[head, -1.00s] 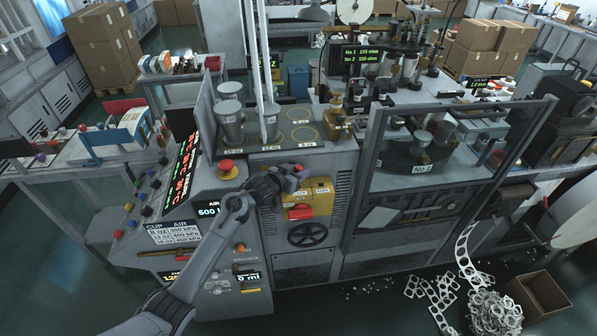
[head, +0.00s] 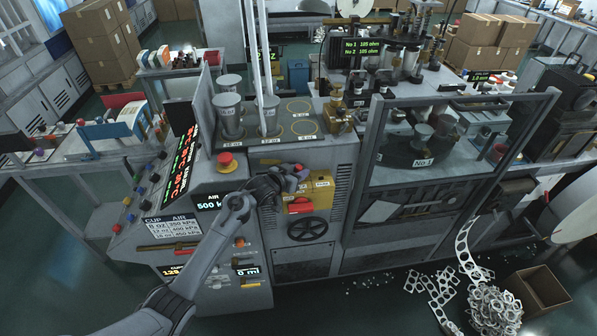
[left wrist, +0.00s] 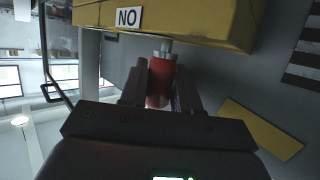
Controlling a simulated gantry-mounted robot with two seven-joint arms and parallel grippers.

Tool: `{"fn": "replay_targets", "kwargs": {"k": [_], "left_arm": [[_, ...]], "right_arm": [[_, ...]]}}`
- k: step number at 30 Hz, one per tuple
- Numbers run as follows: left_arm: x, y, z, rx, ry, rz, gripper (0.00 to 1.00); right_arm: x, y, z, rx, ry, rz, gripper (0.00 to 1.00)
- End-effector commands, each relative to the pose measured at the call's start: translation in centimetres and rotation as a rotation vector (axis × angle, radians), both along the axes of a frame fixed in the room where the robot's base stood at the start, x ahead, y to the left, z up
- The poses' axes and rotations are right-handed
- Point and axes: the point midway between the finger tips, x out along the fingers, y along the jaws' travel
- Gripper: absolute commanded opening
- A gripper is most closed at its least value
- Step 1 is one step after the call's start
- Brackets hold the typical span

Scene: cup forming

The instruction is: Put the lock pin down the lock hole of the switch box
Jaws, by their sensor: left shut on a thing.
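The switch box is the yellow box (head: 323,189) on the front of the grey machine, with a red handle (head: 300,206) on its face. My left gripper (head: 292,180) is at the upper left of this box and covers part of it. In the left wrist view the gripper (left wrist: 161,88) is shut on the lock pin (left wrist: 161,86), a red cylinder with a grey metal end. That end is at the edge of the yellow box (left wrist: 205,18), beside a "NO" label; I cannot tell whether it touches or is in a hole. The lock hole is not visible. My right gripper is not in view.
A red emergency button (head: 227,162) on a yellow base is left of my left gripper. A black handwheel (head: 307,229) is below the box. A framed guard (head: 415,185) stands to the right.

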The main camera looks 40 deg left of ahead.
Motion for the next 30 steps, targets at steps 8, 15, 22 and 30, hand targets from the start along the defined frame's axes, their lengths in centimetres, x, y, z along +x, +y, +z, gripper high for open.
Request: {"fn": "replay_targets", "kwargs": {"k": [8, 15, 22, 30], "left_arm": [[0.0, 0.0, 0.0, 0.0, -0.001, 0.0, 0.61], [0.0, 0.1, 0.0, 0.0, 0.001, 0.002, 0.61], [-1.0, 0.1, 0.3, 0.001, 0.0, 0.002, 0.61], [-4.5, -0.1, 1.6, 0.002, 0.0, -0.001, 0.61]], "right_arm": [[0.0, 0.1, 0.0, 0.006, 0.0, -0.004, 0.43], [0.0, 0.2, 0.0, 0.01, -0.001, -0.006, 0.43], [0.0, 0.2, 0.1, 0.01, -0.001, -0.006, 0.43], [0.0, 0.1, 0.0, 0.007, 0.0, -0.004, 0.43]]}}
